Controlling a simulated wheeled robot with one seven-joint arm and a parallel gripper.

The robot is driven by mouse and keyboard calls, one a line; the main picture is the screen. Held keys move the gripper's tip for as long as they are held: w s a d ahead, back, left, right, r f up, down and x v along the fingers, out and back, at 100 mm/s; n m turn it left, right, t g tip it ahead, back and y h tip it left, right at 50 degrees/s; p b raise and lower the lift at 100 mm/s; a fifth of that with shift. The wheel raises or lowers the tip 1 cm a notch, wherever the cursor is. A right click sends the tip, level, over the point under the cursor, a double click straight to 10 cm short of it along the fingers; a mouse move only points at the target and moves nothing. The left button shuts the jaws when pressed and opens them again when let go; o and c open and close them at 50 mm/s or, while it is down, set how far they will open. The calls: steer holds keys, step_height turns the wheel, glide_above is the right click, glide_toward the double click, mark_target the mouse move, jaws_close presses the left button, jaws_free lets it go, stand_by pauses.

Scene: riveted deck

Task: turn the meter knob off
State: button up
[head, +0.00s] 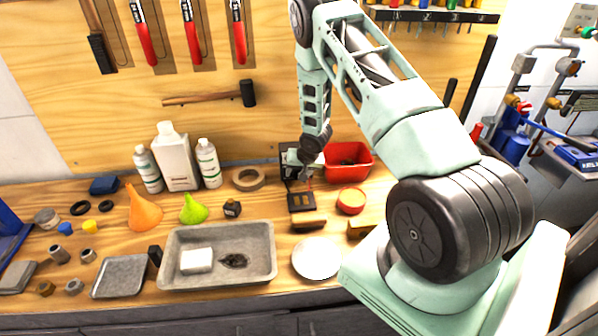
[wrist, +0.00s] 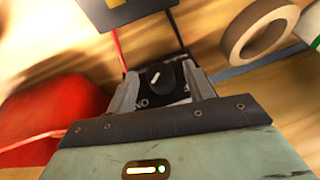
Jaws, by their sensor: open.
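The meter (head: 287,166) is a dark box at the back of the bench, mostly hidden behind my gripper (head: 304,170) in the head view. In the wrist view my gripper (wrist: 162,76) is open, with one grey finger on each side of the meter's black knob (wrist: 165,78). The knob has a white pointer mark, slanted in the picture. Upside-down letters reading "ON" show on the dark face near the left finger. I cannot tell whether the fingers touch the knob.
A red bin (head: 347,160) stands close on the right, and a tape roll (head: 249,178) lies to the left. A dark flat piece (head: 301,202) with a red and a black lead lies in front. Bottles and funnels stand further left, and a grey tray (head: 218,262) lies nearer.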

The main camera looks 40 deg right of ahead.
steer(key=c, duration=1)
steer(key=shift+o, duration=0.2)
steer(key=shift+w+a+b, duration=0.1)
steer(key=shift+b, duration=0.3)
steer(key=b, duration=0.1)
steer(key=g+h+b, duration=0.1)
steer(key=h+b, duration=0.1)
steer(key=b, duration=0.1)
steer(key=shift+w+a+f+n, duration=0.2)
steer(key=shift+a+f+n, duration=0.05)
steer(key=shift+f+n, duration=0.05)
steer(key=g+h+b, duration=0.1)
steer(key=b, duration=0.1)
steer(key=g+h+b, duration=0.1)
steer(key=b, duration=0.1)
steer(key=n+g+h+b, duration=0.1)
steer(key=shift+w+a+f+h+b, duration=0.15)
steer(key=shift+a+h+b, duration=0.1)
steer(key=shift+h+b, duration=0.15)
steer(key=g+h+b, duration=0.1)
steer(key=h+b, duration=0.1)
steer(key=b, duration=0.1)
steer(key=n+g+h+b, duration=0.1)
steer(key=h+b, duration=0.1)
steer(key=b, duration=0.1)
steer(key=shift+w+a+f+g+h, duration=0.2)
steer(key=shift+g+h, duration=0.2)
steer(key=shift+n+g+h+b, duration=0.5)
steer(key=shift+g+h+b, duration=0.1)
steer(key=shift+h+b, duration=0.6)
